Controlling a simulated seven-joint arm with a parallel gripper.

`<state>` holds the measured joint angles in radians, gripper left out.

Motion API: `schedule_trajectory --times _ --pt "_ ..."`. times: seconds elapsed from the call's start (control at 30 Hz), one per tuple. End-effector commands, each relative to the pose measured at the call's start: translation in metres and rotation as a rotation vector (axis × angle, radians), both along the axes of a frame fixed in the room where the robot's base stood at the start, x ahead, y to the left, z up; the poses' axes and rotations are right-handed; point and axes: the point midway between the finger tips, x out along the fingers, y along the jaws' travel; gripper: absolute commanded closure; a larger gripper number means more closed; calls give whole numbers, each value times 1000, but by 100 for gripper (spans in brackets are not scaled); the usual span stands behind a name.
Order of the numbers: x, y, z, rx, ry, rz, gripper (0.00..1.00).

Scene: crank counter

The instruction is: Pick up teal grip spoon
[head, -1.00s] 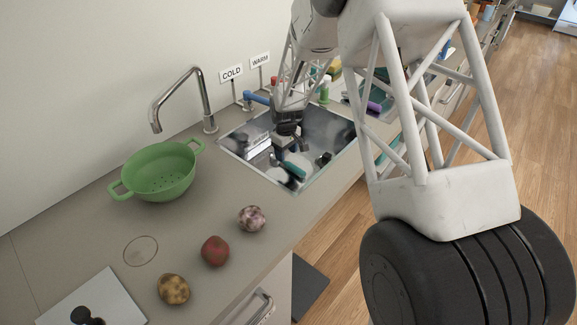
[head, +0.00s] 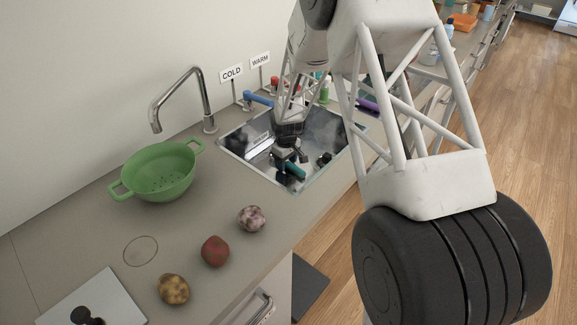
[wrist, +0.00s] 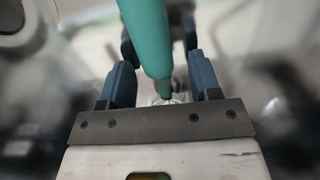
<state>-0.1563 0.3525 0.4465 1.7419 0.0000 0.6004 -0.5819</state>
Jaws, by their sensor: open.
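The teal grip spoon (head: 296,171) lies in the metal sink, with its teal handle showing in the head view. My gripper (head: 287,158) is down in the sink at the handle and partly covers it. In the wrist view the teal handle (wrist: 148,35) runs from the top edge down between the two blue fingers of my gripper (wrist: 160,78). The fingers are open, with a gap on each side of the handle. The spoon's bowl end is mostly hidden.
The sink (head: 325,172) has raised walls around my gripper, and a dark item (head: 324,159) lies to its right. A green colander (head: 160,172), a faucet (head: 207,100) and several vegetables stand left on the counter. Bottles stand behind the sink.

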Motion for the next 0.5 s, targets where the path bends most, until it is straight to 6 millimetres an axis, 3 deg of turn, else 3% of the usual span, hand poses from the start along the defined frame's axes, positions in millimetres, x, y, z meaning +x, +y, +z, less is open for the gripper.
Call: schedule_trajectory --times 0.27,0.5 --pt "0 0 0 0 0 0 43" --pt "0 0 0 0 0 0 76"
